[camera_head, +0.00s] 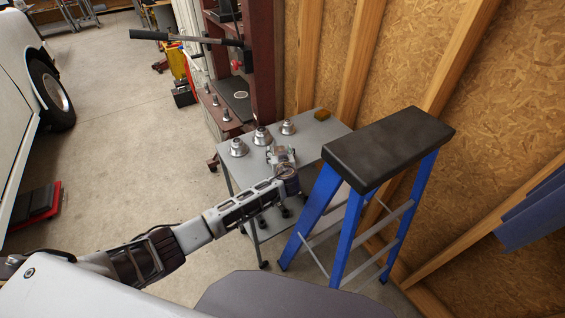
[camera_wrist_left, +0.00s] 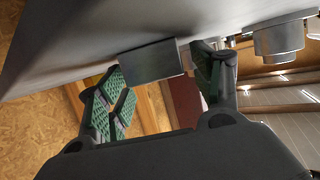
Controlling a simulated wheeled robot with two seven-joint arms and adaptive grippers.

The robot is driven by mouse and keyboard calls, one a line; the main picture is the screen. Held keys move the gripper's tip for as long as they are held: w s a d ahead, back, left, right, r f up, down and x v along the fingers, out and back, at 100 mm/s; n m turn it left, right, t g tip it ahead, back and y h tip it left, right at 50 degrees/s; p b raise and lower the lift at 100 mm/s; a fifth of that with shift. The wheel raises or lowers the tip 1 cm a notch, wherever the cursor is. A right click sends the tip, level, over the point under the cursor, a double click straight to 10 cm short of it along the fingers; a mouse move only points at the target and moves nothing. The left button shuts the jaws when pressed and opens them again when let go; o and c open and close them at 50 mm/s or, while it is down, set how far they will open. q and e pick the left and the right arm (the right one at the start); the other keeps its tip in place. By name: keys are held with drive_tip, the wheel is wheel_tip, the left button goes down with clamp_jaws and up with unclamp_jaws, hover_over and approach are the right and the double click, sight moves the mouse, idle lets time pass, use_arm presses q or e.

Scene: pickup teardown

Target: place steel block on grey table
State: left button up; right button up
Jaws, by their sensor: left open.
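The grey table (camera_head: 318,142) is a small cart beside the wooden wall in the head view. In the left wrist view its grey surface (camera_wrist_left: 90,45) fills the top of the picture, which looks upside down. The steel block (camera_wrist_left: 150,62) is a plain grey box against that surface, between my left gripper's fingers. My left gripper (camera_head: 282,156) is over the table top, with its fingers spread and green pads showing in the wrist view (camera_wrist_left: 163,68). In the head view the block is hard to make out. My right gripper is out of view.
Metal cone-shaped parts (camera_head: 262,137) stand on the table behind my left gripper, and a brownish-yellow sponge-like piece (camera_head: 322,115) lies at its far corner. A blue stepladder with a black top (camera_head: 388,147) stands close on the right. A dark red press frame (camera_head: 262,60) rises behind.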

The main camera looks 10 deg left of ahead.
use_arm(q)
drive_tip(key=shift+s+d+r, duration=0.15)
drive_tip(key=shift+s+d, duration=0.1)
drive_tip(key=shift+s, duration=0.25)
drive_tip(key=b+v, duration=0.1)
drive_tip(key=v, duration=0.9)
drive_tip(key=shift+s+r, duration=0.15)
drive_tip(key=shift+s, duration=0.2)
drive_tip(key=shift+d, duration=0.2)
